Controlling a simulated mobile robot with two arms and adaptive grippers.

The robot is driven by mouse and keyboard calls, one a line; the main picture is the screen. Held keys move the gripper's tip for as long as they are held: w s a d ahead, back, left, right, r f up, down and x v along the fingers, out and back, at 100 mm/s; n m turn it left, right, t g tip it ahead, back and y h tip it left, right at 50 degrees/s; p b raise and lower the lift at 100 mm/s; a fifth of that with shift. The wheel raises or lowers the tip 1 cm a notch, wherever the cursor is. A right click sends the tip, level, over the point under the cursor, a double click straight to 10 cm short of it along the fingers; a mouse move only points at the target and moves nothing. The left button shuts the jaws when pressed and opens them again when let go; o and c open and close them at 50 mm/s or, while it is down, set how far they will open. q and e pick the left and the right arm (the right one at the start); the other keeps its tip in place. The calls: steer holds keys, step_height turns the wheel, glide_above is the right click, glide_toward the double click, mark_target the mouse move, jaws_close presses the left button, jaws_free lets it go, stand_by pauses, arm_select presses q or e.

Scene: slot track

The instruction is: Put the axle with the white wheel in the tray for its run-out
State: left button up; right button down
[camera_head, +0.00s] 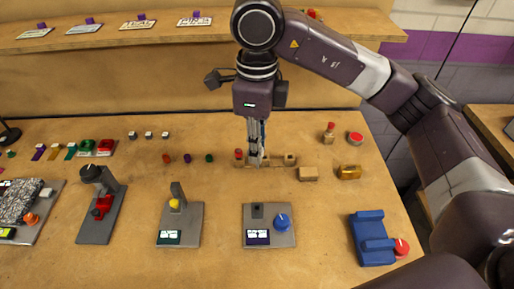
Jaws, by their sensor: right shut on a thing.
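My right gripper (256,161) points straight down over a low wooden holder (275,161) at the back middle of the table. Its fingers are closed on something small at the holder. The held thing is mostly hidden by the fingers, and I cannot tell its shape or a white wheel. I also cannot tell whether it touches the holder. A small red-topped piece (238,154) stands at the holder's left end. A small squarish piece (290,158) is at its right end. My left gripper is out of view.
Small red, purple and green pieces (187,158) stand left of the holder. A wooden block (308,174) and an amber block (349,172) lie to its right. Grey devices, one with a blue knob (282,222), and a blue fixture (371,238) stand in front. Bare table lies between.

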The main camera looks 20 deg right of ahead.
steer(key=shift+r+p, duration=1.2)
steer(key=shift+r, duration=0.7)
